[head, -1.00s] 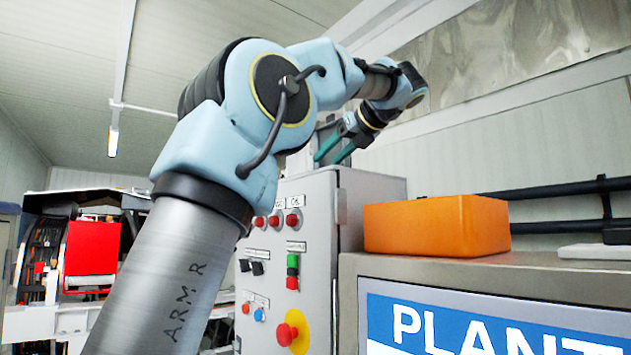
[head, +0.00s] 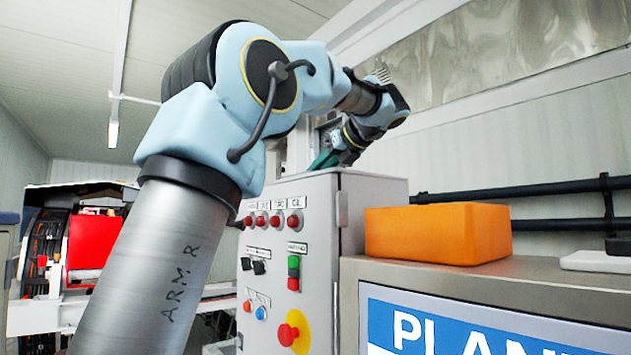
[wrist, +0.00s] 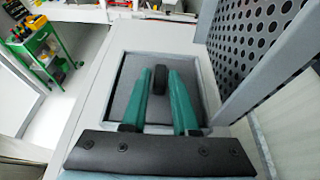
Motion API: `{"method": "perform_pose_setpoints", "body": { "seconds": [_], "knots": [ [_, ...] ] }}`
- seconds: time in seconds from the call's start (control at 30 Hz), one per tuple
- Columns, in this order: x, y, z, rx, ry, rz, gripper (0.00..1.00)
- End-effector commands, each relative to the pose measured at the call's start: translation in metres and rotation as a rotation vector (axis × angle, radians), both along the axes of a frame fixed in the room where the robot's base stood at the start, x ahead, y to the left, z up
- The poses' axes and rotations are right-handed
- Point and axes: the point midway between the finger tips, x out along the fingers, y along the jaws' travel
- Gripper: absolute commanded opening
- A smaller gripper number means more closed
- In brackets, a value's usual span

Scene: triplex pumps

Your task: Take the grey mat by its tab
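The grey mat (wrist: 129,76) lies in a dark-edged square recess on a pale grey surface in the wrist view. A black upright tab (wrist: 159,81) stands from it near the middle. My gripper (wrist: 160,72) has two green fingers, set apart, one on each side of the tab in this view. I see gaps between the fingers and the tab; how far above the mat the tips are is hard to tell. In the head view my gripper (head: 321,160) shows partly behind the control cabinet, and the mat is hidden.
A grey control cabinet (head: 322,250) with buttons stands in front of the gripper. An orange box (head: 437,233) sits on a metal unit to the right. In the wrist view a perforated panel (wrist: 255,45) rises close on the right, and a green cart (wrist: 42,48) stands on the floor at left.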

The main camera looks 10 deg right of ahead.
Motion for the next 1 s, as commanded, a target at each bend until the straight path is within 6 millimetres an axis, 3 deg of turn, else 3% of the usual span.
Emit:
{"method": "perform_pose_setpoints", "body": {
  "seconds": [0.03, 0.23, 1.0],
  "knots": [
    [0.0000, -0.0001, 0.0000, 0.000, 0.000, 0.000, 0.21],
    [0.0000, -0.0001, 0.0001, 0.000, 0.000, 0.000, 0.00],
    [0.0005, -0.0007, 0.0079, -0.001, -0.001, -0.001, 0.00]
  ]
}}
